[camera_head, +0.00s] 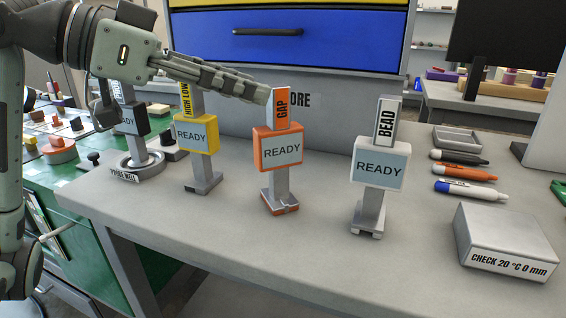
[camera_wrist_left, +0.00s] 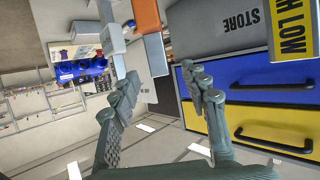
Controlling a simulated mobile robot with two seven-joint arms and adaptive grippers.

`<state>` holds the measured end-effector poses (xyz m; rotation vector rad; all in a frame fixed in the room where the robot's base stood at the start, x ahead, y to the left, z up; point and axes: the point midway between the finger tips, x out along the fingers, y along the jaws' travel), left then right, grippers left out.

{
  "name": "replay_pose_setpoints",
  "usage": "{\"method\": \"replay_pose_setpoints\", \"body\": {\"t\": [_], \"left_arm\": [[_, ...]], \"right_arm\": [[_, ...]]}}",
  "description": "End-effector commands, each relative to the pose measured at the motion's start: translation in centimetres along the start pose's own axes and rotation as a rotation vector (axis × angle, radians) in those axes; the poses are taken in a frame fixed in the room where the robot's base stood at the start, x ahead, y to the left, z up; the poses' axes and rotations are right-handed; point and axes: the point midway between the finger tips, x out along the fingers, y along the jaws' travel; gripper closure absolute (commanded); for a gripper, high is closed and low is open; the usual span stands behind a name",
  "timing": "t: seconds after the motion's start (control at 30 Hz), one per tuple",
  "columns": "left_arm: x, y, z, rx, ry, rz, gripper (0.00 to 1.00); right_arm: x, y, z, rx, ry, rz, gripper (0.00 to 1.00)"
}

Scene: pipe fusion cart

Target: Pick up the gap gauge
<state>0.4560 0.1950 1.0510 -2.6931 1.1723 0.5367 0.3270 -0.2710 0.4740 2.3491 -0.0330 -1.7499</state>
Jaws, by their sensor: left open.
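The gap gauge (camera_head: 281,151) stands upright on the grey bench, with an orange body, a READY screen, a GAP label on top and an orange-edged foot. My left gripper (camera_head: 262,94) reaches in from the left at the height of the GAP label, its fingertips just left of it. In the left wrist view my left gripper (camera_wrist_left: 163,84) is open with nothing between its fingers. The gap gauge's orange part (camera_wrist_left: 146,16) and grey stem (camera_wrist_left: 157,54) show beyond the fingertips there. Whether a finger touches the gauge I cannot tell. My right gripper is out of view.
The yellow high-low gauge (camera_head: 197,138) stands left, the white bead gauge (camera_head: 380,166) right. The probe gauge (camera_head: 130,119) is far left, partly behind my gripper. Markers (camera_head: 465,172) and a check block (camera_head: 506,242) lie right. The bench front is clear.

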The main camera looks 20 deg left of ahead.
Motion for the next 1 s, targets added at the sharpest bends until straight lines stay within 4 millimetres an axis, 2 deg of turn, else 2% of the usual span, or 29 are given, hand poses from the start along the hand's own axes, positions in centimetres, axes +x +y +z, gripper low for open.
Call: {"method": "replay_pose_setpoints", "body": {"t": [0.4,0.67,1.0], "left_arm": [[5.3,0.2,-0.3,0.001,0.001,0.002,0.54],[5.7,0.1,-0.2,0.001,0.000,-0.001,0.54],[5.7,0.2,-0.2,0.001,0.000,0.000,0.95]], "right_arm": [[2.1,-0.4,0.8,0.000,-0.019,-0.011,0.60],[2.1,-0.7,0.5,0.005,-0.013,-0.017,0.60],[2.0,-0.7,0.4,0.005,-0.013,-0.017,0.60]]}}
